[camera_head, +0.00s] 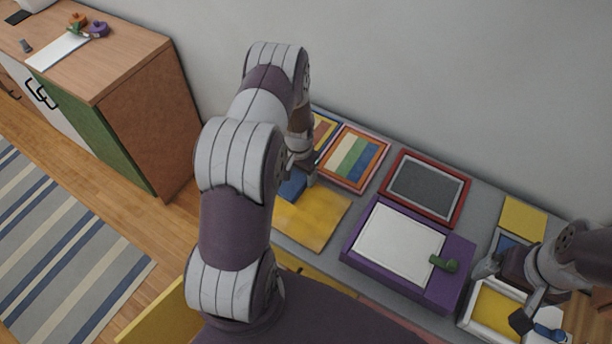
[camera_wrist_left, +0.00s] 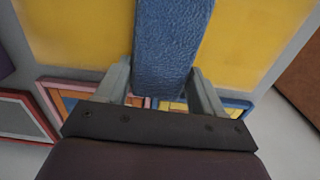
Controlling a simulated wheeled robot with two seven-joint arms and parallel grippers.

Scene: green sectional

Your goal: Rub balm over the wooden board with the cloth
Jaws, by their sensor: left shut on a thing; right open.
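My left gripper (camera_head: 301,175) is shut on a blue cloth (camera_head: 291,187), a thick textured block in the left wrist view (camera_wrist_left: 172,38). The cloth is at the back left part of a yellow board (camera_head: 318,220), which I take to be the wooden board. The board fills much of the left wrist view (camera_wrist_left: 75,32). I cannot tell whether the cloth touches it. My right gripper (camera_head: 503,292) is open and empty above a white-rimmed tray (camera_head: 476,318) with a yellow inside. I cannot make out the balm for sure.
A purple box (camera_head: 449,292) with a white panel and green knob stands right of the board. Behind are a striped frame (camera_head: 354,158) and a red-framed grey panel (camera_head: 430,186). A blue-and-white item (camera_head: 545,331) lies at the right. A wooden cabinet (camera_head: 140,125) stands far left.

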